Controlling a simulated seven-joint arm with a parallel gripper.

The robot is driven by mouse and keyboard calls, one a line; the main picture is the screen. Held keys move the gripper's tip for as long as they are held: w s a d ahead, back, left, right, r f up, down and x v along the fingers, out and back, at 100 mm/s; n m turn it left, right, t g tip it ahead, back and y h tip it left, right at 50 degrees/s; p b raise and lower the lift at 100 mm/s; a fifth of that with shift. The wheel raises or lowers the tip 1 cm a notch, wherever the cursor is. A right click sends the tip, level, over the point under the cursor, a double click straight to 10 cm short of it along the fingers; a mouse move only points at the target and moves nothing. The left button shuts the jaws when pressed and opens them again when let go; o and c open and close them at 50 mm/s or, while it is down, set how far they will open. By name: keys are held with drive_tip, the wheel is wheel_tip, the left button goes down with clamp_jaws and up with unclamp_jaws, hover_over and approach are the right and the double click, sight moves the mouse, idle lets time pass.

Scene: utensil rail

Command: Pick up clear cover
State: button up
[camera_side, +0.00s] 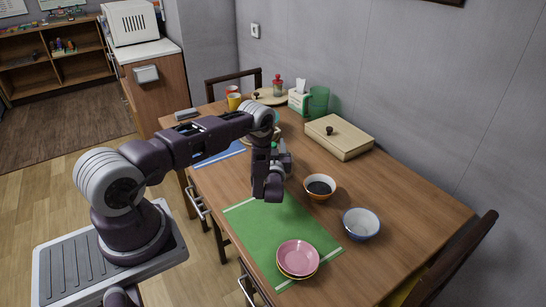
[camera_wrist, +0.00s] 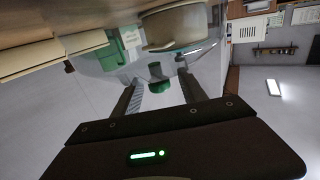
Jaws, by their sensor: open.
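The clear cover (camera_wrist: 205,48) is a see-through dome with a green knob (camera_wrist: 157,78), seen up close in the wrist view. My gripper (camera_wrist: 159,82) is open, with one finger on each side of the knob. The fingers look apart from the knob, though the exact gap is hard to judge. In the side view my gripper (camera_side: 285,160) points across the table's middle. There the cover is mostly hidden behind my arm, and I cannot make out its outline.
A green mat (camera_side: 255,225) holds pink and yellow dishes (camera_side: 298,257). An orange bowl (camera_side: 319,187) and a blue bowl (camera_side: 361,224) stand to the right. Behind are a beige lidded box (camera_side: 340,137), a green pitcher (camera_side: 318,102) and a tissue box (camera_side: 298,98). The right table end is clear.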

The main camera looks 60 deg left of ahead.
drive_tip(key=shift+w+a, duration=0.1)
drive_tip(key=shift+a, duration=0.15)
clamp_jaws()
